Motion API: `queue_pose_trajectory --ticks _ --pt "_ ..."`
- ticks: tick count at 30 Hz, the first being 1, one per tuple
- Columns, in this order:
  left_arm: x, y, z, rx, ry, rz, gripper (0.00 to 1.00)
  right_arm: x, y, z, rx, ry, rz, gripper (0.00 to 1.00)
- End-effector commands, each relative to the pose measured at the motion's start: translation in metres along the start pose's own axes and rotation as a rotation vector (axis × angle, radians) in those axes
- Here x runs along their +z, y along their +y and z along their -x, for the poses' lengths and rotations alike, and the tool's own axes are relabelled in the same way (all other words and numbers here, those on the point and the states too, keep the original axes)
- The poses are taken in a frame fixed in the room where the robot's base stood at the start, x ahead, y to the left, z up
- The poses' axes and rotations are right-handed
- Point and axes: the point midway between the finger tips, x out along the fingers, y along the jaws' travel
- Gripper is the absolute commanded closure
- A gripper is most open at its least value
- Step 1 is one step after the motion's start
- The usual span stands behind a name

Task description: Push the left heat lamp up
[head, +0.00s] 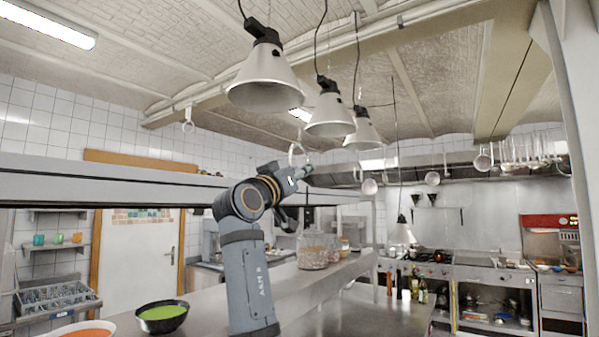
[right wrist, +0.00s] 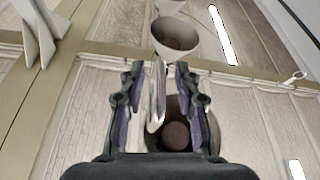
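Three pale cone-shaped heat lamps hang high in the head view: the left lamp (head: 265,82), a middle lamp (head: 331,117) and a farther one (head: 363,134). Another lamp (head: 403,234) hangs much lower on a long cord. In the right wrist view my right gripper (right wrist: 157,100) is open and points toward the ceiling. A lamp's dark round bulb (right wrist: 176,136) shows between its fingers; I cannot tell which lamp. My left gripper is out of view.
A long metal shelf (head: 110,188) runs across the left at arm height. Below is a counter with a bowl of green soup (head: 162,317) and a glass jar (head: 313,250). Ladles (head: 485,160) hang at the right. Air around the left lamp looks clear.

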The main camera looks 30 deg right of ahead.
Motion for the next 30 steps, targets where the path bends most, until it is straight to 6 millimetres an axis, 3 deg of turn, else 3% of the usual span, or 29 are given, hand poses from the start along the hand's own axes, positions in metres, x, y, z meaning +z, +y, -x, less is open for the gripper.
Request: queue_pose_trajectory --ticks 5,12,16,21,30 --pt "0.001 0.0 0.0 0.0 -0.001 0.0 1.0 0.0 -0.002 0.022 -0.005 0.0 -0.001 0.67" --pt "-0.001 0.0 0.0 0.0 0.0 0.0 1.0 0.0 -0.002 0.081 -0.007 0.0 -0.003 0.67" --pt "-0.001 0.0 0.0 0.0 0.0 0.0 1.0 0.001 -0.002 0.104 -0.004 -0.001 -0.001 0.67" --pt "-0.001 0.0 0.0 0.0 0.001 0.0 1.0 0.0 -0.001 0.118 -0.002 0.0 0.0 0.67" --pt "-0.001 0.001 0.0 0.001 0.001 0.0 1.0 0.0 0.0 0.119 0.001 0.0 0.0 0.67"
